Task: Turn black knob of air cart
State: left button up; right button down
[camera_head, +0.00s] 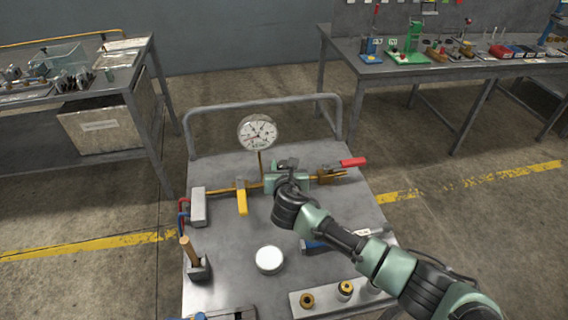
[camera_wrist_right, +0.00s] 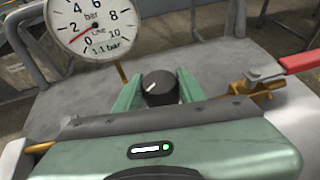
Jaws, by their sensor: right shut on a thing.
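The air cart (camera_head: 225,245) stands in front of me with a brass pipe line across its top. The black knob (camera_wrist_right: 160,86) has a white pointer mark, tipped to the left in the right wrist view. My right gripper (camera_head: 287,172) is at the middle of the line, its green fingers on either side of the knob and shut on it. In the head view the hand hides most of the knob. A round gauge (camera_head: 257,132) stands behind; it also shows in the right wrist view (camera_wrist_right: 95,22), reading 1.1 bar. My left gripper is not in view.
A red lever (camera_head: 352,162) is right of the knob, and a yellow lever (camera_head: 241,199) is to its left. A white disc (camera_head: 269,259), a wooden-handled tool (camera_head: 188,250) and a fittings strip (camera_head: 325,298) occupy the cart's front. Workbenches stand behind at left and right.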

jog(key=shift+m+h, duration=1.2)
jog(key=shift+h, duration=0.3)
jog(key=c, duration=0.9)
grip_release()
jog(key=shift+o, duration=0.2)
jog(key=v, duration=0.7)
jog(key=shift+s+r, duration=0.2)
jog(key=shift+s, duration=0.15)
